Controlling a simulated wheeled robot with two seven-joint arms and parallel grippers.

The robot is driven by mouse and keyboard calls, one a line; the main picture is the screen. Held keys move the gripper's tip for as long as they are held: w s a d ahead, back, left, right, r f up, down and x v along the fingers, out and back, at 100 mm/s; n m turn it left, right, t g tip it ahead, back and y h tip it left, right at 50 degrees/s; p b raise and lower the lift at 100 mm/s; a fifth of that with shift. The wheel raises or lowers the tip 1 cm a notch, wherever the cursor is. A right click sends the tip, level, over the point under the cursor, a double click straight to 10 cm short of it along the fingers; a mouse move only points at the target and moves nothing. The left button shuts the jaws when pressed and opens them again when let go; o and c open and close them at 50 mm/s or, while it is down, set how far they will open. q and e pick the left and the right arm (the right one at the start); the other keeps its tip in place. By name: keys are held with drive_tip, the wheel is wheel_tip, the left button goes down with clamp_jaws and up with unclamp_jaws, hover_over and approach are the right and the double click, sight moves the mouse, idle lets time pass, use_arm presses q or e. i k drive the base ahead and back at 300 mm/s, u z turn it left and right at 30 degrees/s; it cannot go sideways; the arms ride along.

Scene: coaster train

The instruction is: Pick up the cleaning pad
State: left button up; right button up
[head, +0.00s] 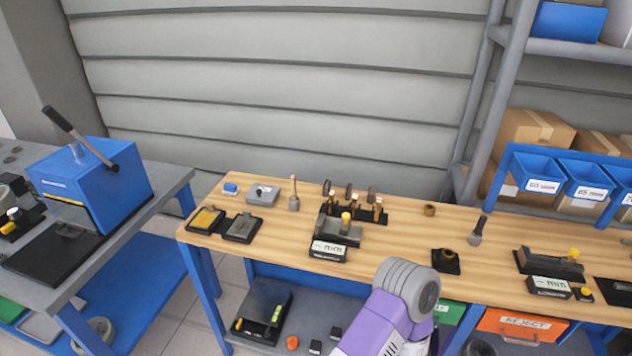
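No label marks the cleaning pad, and I cannot tell for sure which item it is. Two flat pads in dark trays lie at the left end of the wooden bench: a yellow pad (206,219) and, touching or close on its right, a grey pad (241,228). A small blue block (230,188) lies behind them near the back edge. Neither of my grippers is in view. One of my purple and white arm links, with a grey joint, rises at the bottom centre, in front of the bench.
The wooden bench (400,226) also holds a wooden-handled tool (294,193), a rack of upright tools (357,211) and a dark fixture (336,233). A blue press (90,183) stands on the grey table at left. Blue bins (537,175) stand at right.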

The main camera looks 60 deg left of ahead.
sight(231, 188)
drive_tip(key=z, duration=1.1)
drive_tip(key=k, duration=1.8)
drive_tip(key=u, duration=2.15)
drive_tip(key=i, duration=0.45)
drive_tip(key=u, duration=0.05)
